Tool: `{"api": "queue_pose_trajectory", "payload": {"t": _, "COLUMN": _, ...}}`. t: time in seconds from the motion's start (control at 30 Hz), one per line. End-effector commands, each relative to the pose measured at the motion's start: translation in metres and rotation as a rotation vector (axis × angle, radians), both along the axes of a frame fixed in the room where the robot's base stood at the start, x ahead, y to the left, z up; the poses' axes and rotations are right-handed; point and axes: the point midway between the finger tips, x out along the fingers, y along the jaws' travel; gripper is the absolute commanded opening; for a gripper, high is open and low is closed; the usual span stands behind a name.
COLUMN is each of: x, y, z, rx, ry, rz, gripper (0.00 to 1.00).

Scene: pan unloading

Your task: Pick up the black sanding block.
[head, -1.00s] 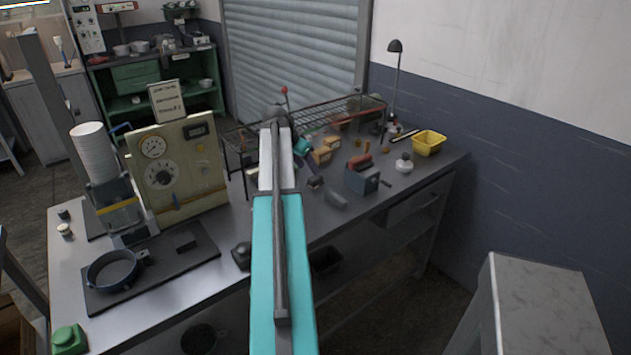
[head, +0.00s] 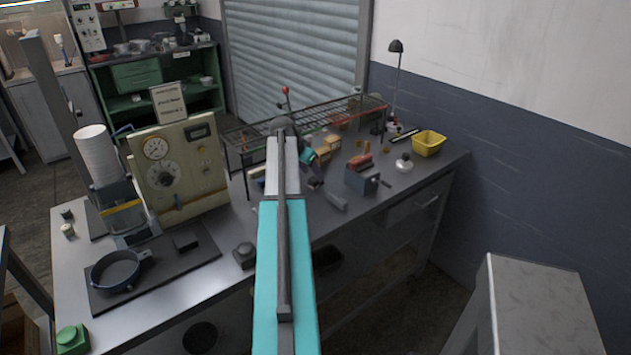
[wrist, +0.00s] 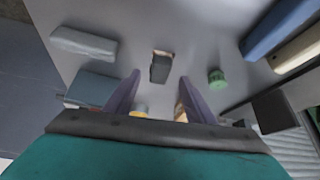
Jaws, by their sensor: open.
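A small dark block with a tan edge (wrist: 159,69), which looks like the black sanding block, lies on the bench in the wrist view. It appears between and just beyond the tips of my gripper (wrist: 160,79). The two purple fingers are spread apart with nothing between them. In the head view my gripper (head: 315,181) is over the middle of the bench, partly behind my arm. I cannot clearly pick out the block there.
A grey block (wrist: 84,45) and a blue-grey box (head: 361,179) lie to one side. A green cylinder (wrist: 217,78) stands near the dark block. A wire rack (head: 345,116) runs along the back. A yellow bin (head: 428,144) stands at the right end.

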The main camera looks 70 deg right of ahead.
Motion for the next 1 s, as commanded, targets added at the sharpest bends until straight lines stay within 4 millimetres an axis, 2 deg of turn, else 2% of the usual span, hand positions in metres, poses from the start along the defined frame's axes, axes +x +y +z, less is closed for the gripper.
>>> {"api": "queue_pose_trajectory", "payload": {"t": 0.4, "x": -0.006, "y": -0.016, "z": -0.027, "rx": 0.0, "ry": 0.0, "rz": 0.0, "gripper": 0.49}}
{"api": "queue_pose_trajectory", "payload": {"t": 0.97, "x": -0.007, "y": -0.017, "z": -0.028, "rx": 0.0, "ry": 0.0, "rz": -0.001, "gripper": 0.49}}
{"api": "queue_pose_trajectory", "payload": {"t": 1.0, "x": -0.007, "y": -0.017, "z": -0.028, "rx": 0.0, "ry": 0.0, "rz": -0.001, "gripper": 0.46}}
